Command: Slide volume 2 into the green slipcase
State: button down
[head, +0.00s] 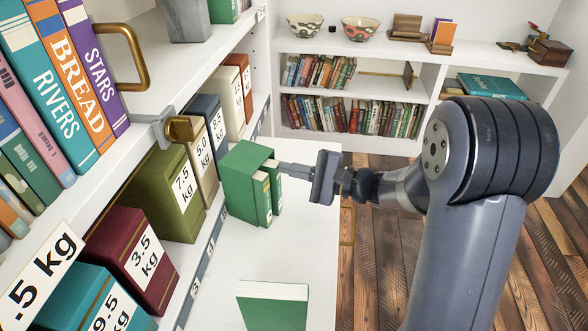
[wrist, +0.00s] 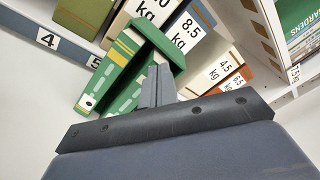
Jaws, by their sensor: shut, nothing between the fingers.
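The green slipcase (head: 243,160) stands on the white surface beside the shelf, its open side toward my gripper. Two green volumes show at its opening: one on the left (head: 262,200) and a narrower one on the right (head: 276,188). In the wrist view, the slipcase (wrist: 162,38) has a green book with yellow bands (wrist: 108,75) at its mouth. I cannot read which is volume 2. My gripper (head: 284,168) is shut and empty, its fingertips at the slipcase mouth by the right volume. The fingers (wrist: 157,85) hide part of it; contact is unclear.
Another green book with pale pages (head: 272,306) is at the near edge of the white surface. Weight-labelled boxes, such as the olive one (head: 165,195) and maroon one (head: 130,255), line the shelf on the left. The white surface (head: 240,255) between is clear.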

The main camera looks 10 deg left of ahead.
jog(key=shift+a, duration=0.2)
jog(key=v, duration=1.3)
jog(key=shift+d, duration=0.3)
jog(key=x, duration=1.3)
jog(key=shift+a, duration=0.2)
jog(key=shift+d, duration=0.1)
